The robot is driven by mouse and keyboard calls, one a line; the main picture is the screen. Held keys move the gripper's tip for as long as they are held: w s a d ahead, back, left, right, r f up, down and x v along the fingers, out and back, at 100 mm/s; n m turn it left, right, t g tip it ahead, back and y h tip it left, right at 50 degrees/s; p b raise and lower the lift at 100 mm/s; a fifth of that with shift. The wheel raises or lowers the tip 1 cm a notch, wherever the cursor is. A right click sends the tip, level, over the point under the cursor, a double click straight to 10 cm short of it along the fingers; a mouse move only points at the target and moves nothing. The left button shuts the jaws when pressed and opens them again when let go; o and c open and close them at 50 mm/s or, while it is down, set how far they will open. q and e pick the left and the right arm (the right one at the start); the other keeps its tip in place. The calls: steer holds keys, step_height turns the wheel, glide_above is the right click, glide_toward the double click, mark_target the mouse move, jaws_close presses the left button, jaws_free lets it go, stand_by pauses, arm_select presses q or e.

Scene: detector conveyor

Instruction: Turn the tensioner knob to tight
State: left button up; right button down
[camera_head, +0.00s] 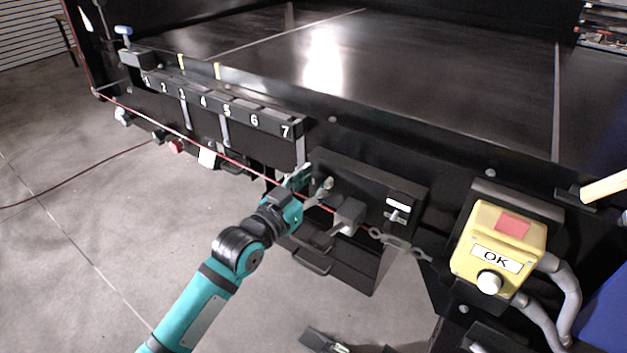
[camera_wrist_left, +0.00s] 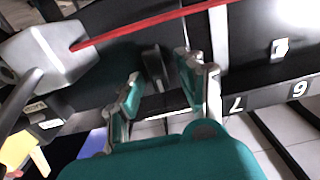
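My left gripper (camera_head: 312,182) is at the left end of the black panel below the conveyor edge. In the left wrist view its two teal fingers (camera_wrist_left: 162,82) are apart. A dark upright paddle-like piece (camera_wrist_left: 155,66) shows between and beyond them, probably the tensioner knob; I see no clear contact. In the head view the gripper hides that spot, and I cannot read the knob's setting. A small switch or knob (camera_head: 396,215) under a white label sits further right on the panel. My right gripper is not in view.
A grey box (camera_head: 349,216) with a red cable (camera_head: 230,156) is right of the gripper; it also shows in the wrist view (camera_wrist_left: 50,55). A yellow OK button box (camera_head: 497,248) stands further right. Numbered slots (camera_head: 220,108) line the conveyor edge at left.

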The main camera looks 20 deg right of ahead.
arm_select(q)
jaws_close()
stand_by(0.5)
steer(key=m, duration=0.5)
steer(key=shift+s+d, duration=0.1)
steer(key=shift+s, duration=0.1)
steer(key=m, duration=0.4)
steer(key=shift+s+d+f, duration=0.1)
steer(key=shift+s+f, duration=0.05)
steer(key=shift+f, duration=0.05)
steer(key=shift+s+d+f+m+p, duration=0.1)
steer(key=shift+f+m+p, duration=0.1)
steer(key=shift+m, duration=1.95)
steer(key=shift+s+f+m+p, duration=0.1)
steer(key=shift+f+m, duration=0.1)
steer(key=shift+m, duration=1.95)
